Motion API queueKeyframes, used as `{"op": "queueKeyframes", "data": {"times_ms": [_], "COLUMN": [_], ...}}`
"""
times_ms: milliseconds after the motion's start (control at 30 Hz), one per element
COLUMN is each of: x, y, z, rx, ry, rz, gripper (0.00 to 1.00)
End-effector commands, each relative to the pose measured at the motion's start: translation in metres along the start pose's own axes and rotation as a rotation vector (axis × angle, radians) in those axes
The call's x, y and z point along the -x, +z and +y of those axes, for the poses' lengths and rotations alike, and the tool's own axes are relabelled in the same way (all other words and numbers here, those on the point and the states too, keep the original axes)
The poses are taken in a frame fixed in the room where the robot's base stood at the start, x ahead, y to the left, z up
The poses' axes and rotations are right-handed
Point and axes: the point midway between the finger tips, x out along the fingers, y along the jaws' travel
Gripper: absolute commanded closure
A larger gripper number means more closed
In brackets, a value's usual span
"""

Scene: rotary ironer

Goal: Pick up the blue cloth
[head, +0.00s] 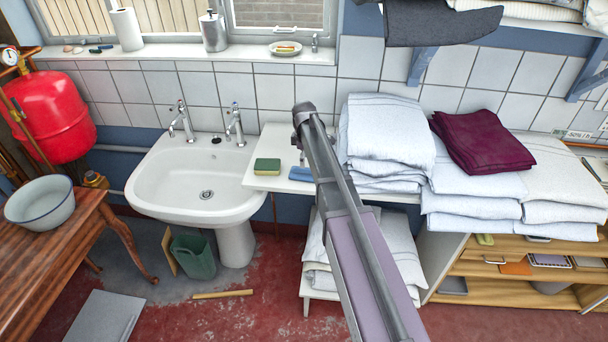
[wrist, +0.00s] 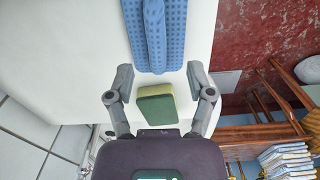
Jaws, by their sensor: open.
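The blue cloth (wrist: 178,38) is folded and patterned with small dark marks. In the wrist view it lies on a white surface at the top middle, just beyond my fingertips. In the head view a small part of the cloth (head: 301,174) shows on the white counter, partly hidden behind my arm. My gripper (wrist: 158,72) is open and empty in the wrist view, its fingers spread wider than the strip of sponge between them.
A green and yellow sponge (wrist: 155,104) lies beside the cloth, also seen in the head view (head: 267,167). The sink (head: 197,180) is left of the counter (head: 280,145). White folded linen (head: 387,130) and a maroon cloth (head: 482,141) are stacked to the right.

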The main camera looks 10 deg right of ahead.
Motion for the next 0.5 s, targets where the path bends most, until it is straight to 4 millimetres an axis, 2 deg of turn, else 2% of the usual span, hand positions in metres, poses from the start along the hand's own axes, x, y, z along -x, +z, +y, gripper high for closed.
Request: {"op": "queueKeyframes", "data": {"times_ms": [500], "x": [-0.038], "y": [0.000], "z": [0.004], "rx": [0.000], "ry": [0.000], "rz": [0.000], "gripper": [0.31]}}
